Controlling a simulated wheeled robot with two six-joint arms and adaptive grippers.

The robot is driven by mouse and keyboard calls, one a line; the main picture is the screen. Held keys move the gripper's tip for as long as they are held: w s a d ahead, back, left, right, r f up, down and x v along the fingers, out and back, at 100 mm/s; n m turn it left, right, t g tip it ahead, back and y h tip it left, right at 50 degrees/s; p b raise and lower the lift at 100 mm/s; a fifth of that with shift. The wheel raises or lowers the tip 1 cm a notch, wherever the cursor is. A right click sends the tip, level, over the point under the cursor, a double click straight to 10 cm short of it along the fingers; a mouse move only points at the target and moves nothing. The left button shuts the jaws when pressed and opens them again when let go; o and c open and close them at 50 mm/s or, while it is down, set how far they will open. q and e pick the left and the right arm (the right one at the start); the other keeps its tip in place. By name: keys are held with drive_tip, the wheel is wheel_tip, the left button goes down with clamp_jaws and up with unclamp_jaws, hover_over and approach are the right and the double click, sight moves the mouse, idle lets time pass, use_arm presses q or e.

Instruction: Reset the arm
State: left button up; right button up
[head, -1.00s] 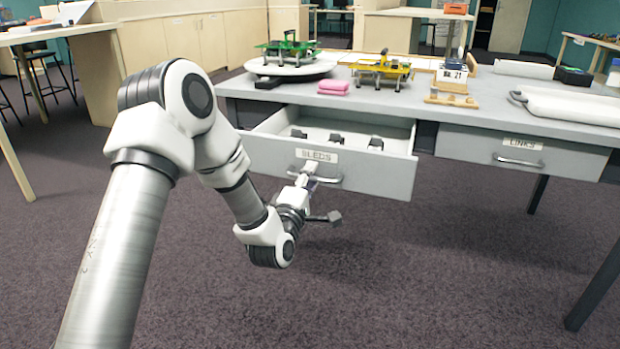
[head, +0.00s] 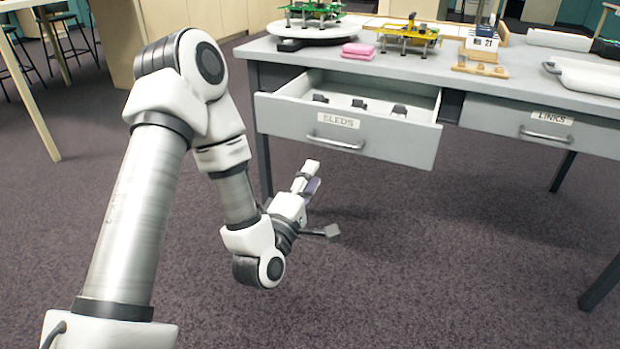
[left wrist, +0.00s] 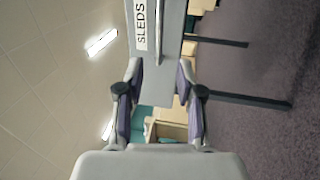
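My left gripper (head: 309,177) is in front of and below the open drawer labelled SLEDS (head: 345,133), apart from its handle (head: 335,146). In the left wrist view my left gripper (left wrist: 160,88) has its two fingers spread apart with nothing between them. The SLEDS drawer front also shows there beyond the fingers (left wrist: 170,75), turned sideways. My right gripper is in neither view.
The drawer is pulled out and holds several small dark pieces. The grey table (head: 480,84) carries a green model (head: 312,12) on a white turntable, a yellow model (head: 408,35), a pink cloth (head: 358,50) and a white tray (head: 590,78). A LINKS drawer (head: 545,128) is shut. Carpet in front is clear.

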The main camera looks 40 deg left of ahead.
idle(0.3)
use_arm(q)
drive_tip(key=s+d+f+m+g+h+p, duration=0.1)
drive_tip(key=s+d+f+m+g+h, duration=0.15)
drive_tip(key=f, duration=0.55)
drive_tip(key=s+d+f+m+g+h+p, duration=0.1)
drive_tip(key=s+d+f+m+g, duration=0.25)
drive_tip(key=f, duration=0.45)
drive_tip(key=s+d+f+m+g+h+p, duration=0.1)
drive_tip(key=s+d+f+m+g+h, duration=0.2)
drive_tip(key=f, duration=0.6)
drive_tip(key=s+d+f+m+g+y, duration=0.1)
drive_tip(key=s+f+m+g, duration=0.45)
drive_tip(key=s, duration=0.35)
drive_tip(key=s+d+f+m+g+y, duration=0.1)
drive_tip(key=s+f+m+g, duration=0.4)
drive_tip(key=s, duration=0.3)
wheel_tip(320, 180, up, 39)
drive_tip(key=p, duration=3.7)
drive_tip(key=shift+d+r+m+p, duration=0.15)
drive_tip(key=shift+d+m+p, duration=0.05)
drive_tip(key=shift+m+p, duration=0.15)
